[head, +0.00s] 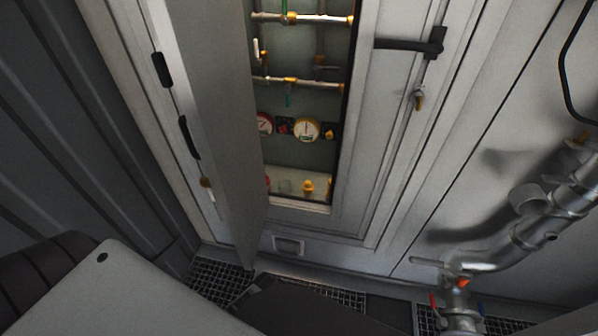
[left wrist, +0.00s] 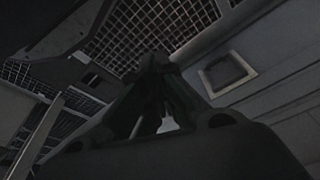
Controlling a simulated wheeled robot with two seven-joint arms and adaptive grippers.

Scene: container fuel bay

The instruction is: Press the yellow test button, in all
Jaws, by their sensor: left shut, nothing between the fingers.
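The cabinet (head: 345,175) stands with its grey door (head: 222,110) swung open in the head view. Low inside it, a yellow knob-like piece (head: 308,186), possibly the test button, stands on the pale bottom ledge. Another yellow piece (head: 330,183) is partly hidden by the right edge of the opening, and a red one shows by the door edge. I cannot tell for sure which is the test button. My left gripper (left wrist: 158,66) is shut and empty in the left wrist view, apart from these pieces. The right gripper is in neither view.
Two round gauges, one yellow-rimmed (head: 306,129), and pipes with valves fill the cabinet. The open door edge stands out to the left. A framed vent (head: 289,246) sits below. Floor grating (head: 325,295) and a metal pipe (head: 500,255) with a red-handled valve are nearby.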

